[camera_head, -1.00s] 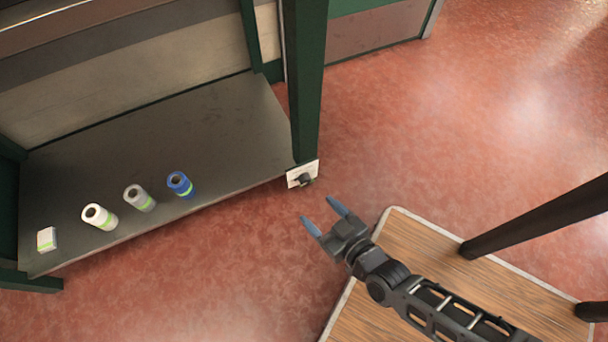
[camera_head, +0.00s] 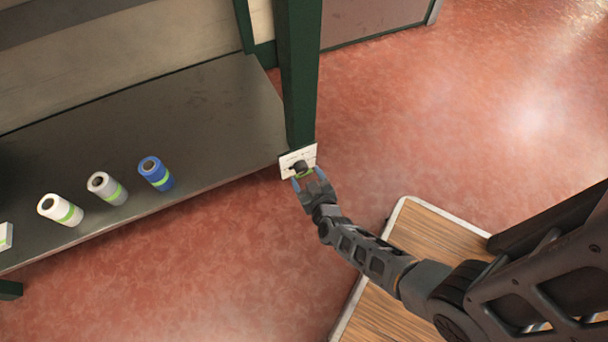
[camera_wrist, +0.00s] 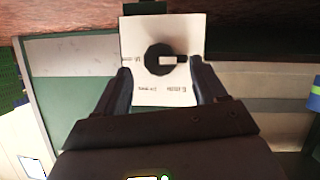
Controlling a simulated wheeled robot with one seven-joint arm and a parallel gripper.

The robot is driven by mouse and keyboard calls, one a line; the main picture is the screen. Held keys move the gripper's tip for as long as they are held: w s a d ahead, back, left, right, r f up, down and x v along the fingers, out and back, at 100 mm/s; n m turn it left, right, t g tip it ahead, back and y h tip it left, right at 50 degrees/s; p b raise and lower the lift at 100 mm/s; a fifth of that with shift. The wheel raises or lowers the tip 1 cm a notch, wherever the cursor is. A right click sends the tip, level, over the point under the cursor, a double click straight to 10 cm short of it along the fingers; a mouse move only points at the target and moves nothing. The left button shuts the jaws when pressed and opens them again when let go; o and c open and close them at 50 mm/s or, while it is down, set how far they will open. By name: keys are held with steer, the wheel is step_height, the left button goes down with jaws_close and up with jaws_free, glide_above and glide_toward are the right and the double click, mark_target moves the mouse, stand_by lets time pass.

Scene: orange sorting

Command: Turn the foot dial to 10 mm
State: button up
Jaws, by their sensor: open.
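The foot dial is a dark round knob (camera_wrist: 158,58) with a pale pointer mark, on a white plate (camera_wrist: 165,92) with small printed marks too blurred to read. In the wrist view the pointer extends to the right of the knob's centre. In the head view the dial plate (camera_head: 284,162) is at the foot of the green post. My gripper (camera_head: 306,178) is open, right in front of the plate. In the wrist view its two fingers (camera_wrist: 160,80) flank the lower part of the plate, with the knob between and slightly beyond the tips. Whether they touch it cannot be told.
The green post (camera_head: 298,80) rises above the dial at the corner of a dark shelf (camera_head: 200,110). White, grey and blue rolls (camera_head: 157,174) stand on the shelf to the left. Red floor is open beyond.

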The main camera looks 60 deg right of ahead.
mark_target(303, 171)
steer(key=shift+b+x, duration=0.5)
steer(key=shift+x, duration=1.1)
steer(key=c, duration=1.1)
